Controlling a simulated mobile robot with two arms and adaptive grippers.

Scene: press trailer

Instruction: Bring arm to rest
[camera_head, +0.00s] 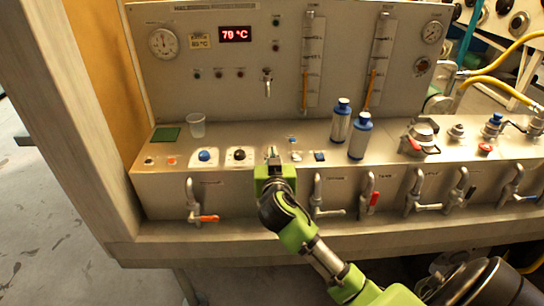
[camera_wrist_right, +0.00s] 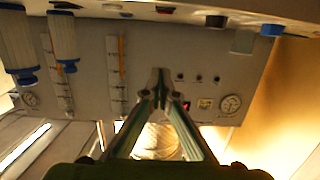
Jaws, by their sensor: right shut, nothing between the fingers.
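My right arm, green and black, reaches up from the lower right in the head view. Its gripper (camera_head: 273,158) is at the front edge of the panel's ledge (camera_head: 225,182), by the small controls. In the right wrist view the two fingers (camera_wrist_right: 160,88) come together at their tips and hold nothing. The head view does not show clearly whether the fingertips touch a control. My left gripper is in neither view.
A clear cup (camera_head: 196,125) and a green pad (camera_head: 166,133) stand left on the ledge. Two blue-capped bottles (camera_head: 340,122) (camera_head: 360,138) stand right of the gripper. Several levers, one with an orange handle (camera_head: 208,218), hang along the front. A red display (camera_head: 235,34) reads 70 °C.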

